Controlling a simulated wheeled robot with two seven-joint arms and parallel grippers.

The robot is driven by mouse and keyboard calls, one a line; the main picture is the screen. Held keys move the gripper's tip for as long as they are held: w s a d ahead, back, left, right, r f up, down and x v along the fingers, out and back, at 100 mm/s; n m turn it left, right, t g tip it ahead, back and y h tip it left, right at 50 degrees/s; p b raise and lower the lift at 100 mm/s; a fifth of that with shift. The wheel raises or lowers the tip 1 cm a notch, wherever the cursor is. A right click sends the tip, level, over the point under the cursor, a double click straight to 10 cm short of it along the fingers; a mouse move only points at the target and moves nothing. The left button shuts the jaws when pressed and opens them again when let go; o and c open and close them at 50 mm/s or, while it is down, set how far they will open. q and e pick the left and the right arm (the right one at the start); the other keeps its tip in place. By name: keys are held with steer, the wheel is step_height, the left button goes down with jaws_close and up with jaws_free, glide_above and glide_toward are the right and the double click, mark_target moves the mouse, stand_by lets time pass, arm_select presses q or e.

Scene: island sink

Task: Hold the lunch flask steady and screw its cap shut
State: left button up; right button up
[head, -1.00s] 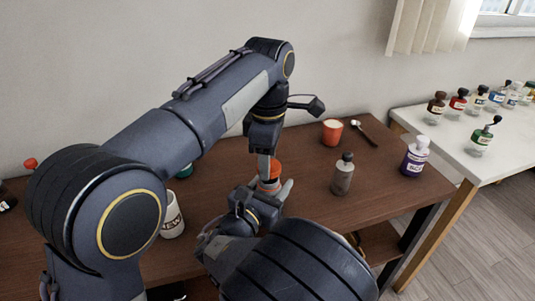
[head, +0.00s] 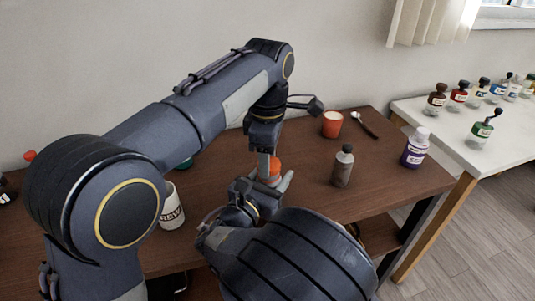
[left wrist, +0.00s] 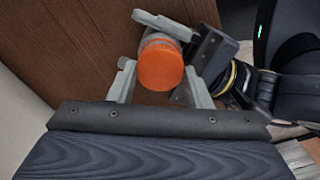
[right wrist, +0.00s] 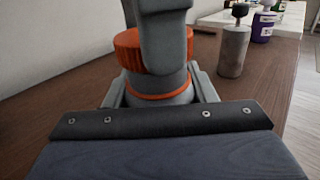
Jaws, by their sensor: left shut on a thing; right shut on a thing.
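The lunch flask stands upright with a grey body (right wrist: 158,83) and an orange band, in the right wrist view. Its ribbed orange cap (left wrist: 160,66) sits on top, between the fingers of my left gripper (head: 270,172), which comes down from above and is shut on it. The cap also shows in the right wrist view (right wrist: 128,50), partly hidden behind a left finger. My right gripper (right wrist: 160,92) is shut on the flask body from the side, below the cap. In the head view my grippers hide most of the flask. I cannot tell how tightly the cap is seated.
A grey bottle (head: 343,168), a purple bottle (head: 415,150), an orange cup (head: 332,125) and a spoon (head: 364,125) are on the brown table to the right. A white mug (head: 171,208) is left of the grippers. Several small bottles stand on the white counter (head: 455,149).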

arm_select(q)
steer(key=shift+f, duration=0.5)
stand_by(0.3)
